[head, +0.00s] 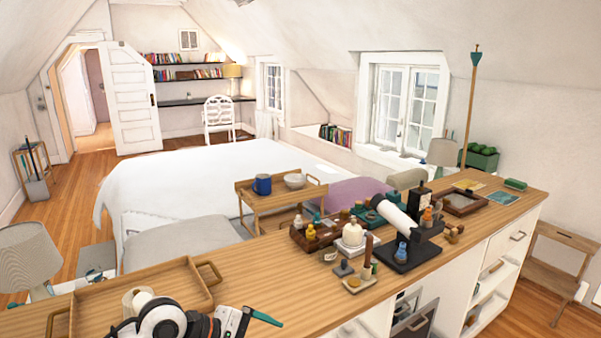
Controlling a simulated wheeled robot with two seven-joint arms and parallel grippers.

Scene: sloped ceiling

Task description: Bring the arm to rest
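Bare wood lies between. A bed (200,175) stands behind; floor (60,215) shows at left.

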